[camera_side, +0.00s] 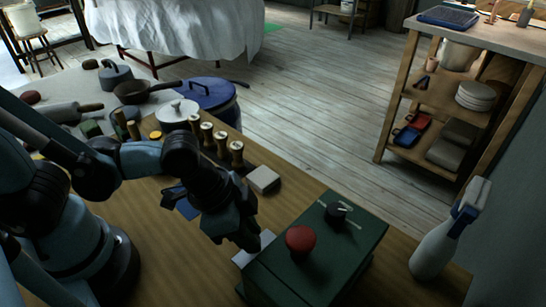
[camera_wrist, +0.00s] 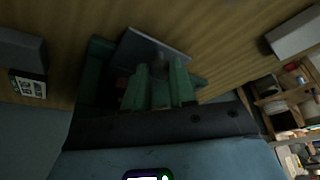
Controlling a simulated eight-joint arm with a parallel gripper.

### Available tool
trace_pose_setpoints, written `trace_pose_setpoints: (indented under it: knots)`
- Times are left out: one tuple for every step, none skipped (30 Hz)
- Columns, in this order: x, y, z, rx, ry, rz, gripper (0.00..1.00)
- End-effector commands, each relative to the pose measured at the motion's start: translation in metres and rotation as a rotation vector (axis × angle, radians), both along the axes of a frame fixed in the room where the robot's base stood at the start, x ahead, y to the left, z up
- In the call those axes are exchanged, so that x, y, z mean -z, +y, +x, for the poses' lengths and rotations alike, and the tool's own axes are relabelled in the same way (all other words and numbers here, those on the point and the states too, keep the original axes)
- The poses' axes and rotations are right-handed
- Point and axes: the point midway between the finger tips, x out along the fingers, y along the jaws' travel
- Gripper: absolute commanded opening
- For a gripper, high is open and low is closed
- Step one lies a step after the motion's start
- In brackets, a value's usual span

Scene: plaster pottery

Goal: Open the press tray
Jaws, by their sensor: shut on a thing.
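The press is a dark green box (camera_side: 318,250) on the wooden table, with a red button (camera_side: 300,240) and a black knob (camera_side: 337,212) on top. A flat light-grey plate (camera_side: 258,245), which looks like the press tray, shows at the box's left side. My gripper (camera_side: 245,238) is low over this plate, beside the box. In the wrist view the grey plate (camera_wrist: 150,50) lies just beyond my green fingers (camera_wrist: 160,88), which are shut on a part of the tray. The held part is mostly hidden by the fingers.
A white spray bottle (camera_side: 440,235) stands right of the press. A pale block (camera_side: 263,180) and a rack of wooden-handled tools (camera_side: 218,145) stand behind my gripper. Pots and a pan (camera_side: 145,90) are at the back left. Table front of the block is partly clear.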

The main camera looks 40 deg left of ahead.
Motion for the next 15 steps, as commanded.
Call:
trace_pose_setpoints:
  knots:
    - [0.000, 0.000, 0.000, 0.000, 0.000, 0.000, 0.00]
    - [0.000, 0.000, 0.000, 0.000, 0.000, 0.000, 0.00]
    - [0.000, 0.000, 0.000, 0.000, 0.000, 0.000, 0.00]
    - [0.000, 0.000, 0.000, 0.000, 0.000, 0.000, 0.00]
    - [0.000, 0.000, 0.000, 0.000, 0.000, 0.000, 0.00]
    - [0.000, 0.000, 0.000, 0.000, 0.000, 0.000, 0.00]
    - [0.000, 0.000, 0.000, 0.000, 0.000, 0.000, 0.00]
    - [0.000, 0.000, 0.000, 0.000, 0.000, 0.000, 0.00]
    - [0.000, 0.001, 0.000, -0.001, 0.000, 0.000, 0.00]
    - [0.000, 0.002, 0.000, -0.001, 0.000, 0.000, 0.00]
    - [0.000, 0.004, 0.001, -0.002, 0.000, 0.000, 0.00]
    - [0.000, 0.007, 0.001, -0.004, 0.000, 0.000, 0.00]
    - [0.000, 0.011, 0.001, -0.005, 0.001, 0.001, 0.00]
    - [0.000, 0.015, 0.001, -0.006, 0.001, 0.000, 0.00]
    - [0.000, 0.021, 0.001, -0.008, 0.001, 0.001, 0.00]
